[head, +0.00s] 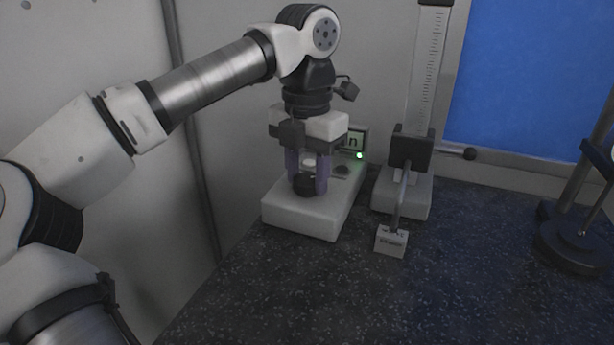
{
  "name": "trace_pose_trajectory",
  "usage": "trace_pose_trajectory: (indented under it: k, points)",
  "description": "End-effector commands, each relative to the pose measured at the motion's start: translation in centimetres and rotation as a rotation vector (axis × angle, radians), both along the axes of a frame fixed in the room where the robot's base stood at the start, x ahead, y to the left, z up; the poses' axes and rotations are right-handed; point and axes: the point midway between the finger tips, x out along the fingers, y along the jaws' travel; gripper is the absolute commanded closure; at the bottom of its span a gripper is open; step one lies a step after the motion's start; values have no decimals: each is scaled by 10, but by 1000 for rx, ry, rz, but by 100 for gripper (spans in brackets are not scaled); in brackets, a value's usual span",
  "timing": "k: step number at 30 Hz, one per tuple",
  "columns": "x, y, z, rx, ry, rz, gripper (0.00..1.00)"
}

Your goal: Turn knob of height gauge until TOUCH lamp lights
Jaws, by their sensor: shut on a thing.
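The height gauge (425,70) stands right of centre, with an upright scale column, a dark slider and a pale base. A stem reaches down from the slider to a small labelled grey block (391,241); whether they touch is unclear. Left of it is a white box (300,221) with a dark knob (305,186) on top and a small display (353,140), partly hidden by my gripper. A small green lamp (360,155) glows beside the display; its label cannot be read. My gripper (307,184) points down, its two purplish fingers shut on the knob from either side.
A dark stand (570,238) with a round base is at the right edge. A pale wall stands close behind and left of the box, with a blue panel (530,75) at the back right. The speckled dark worktop (430,300) is clear in front.

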Motion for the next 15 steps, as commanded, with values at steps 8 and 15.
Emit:
trace_pose_trajectory:
  k: [8,15]
  points:
    - [1,0,0,0,-4,238,83]
    - [0,0,1,-1,-3,381,83]
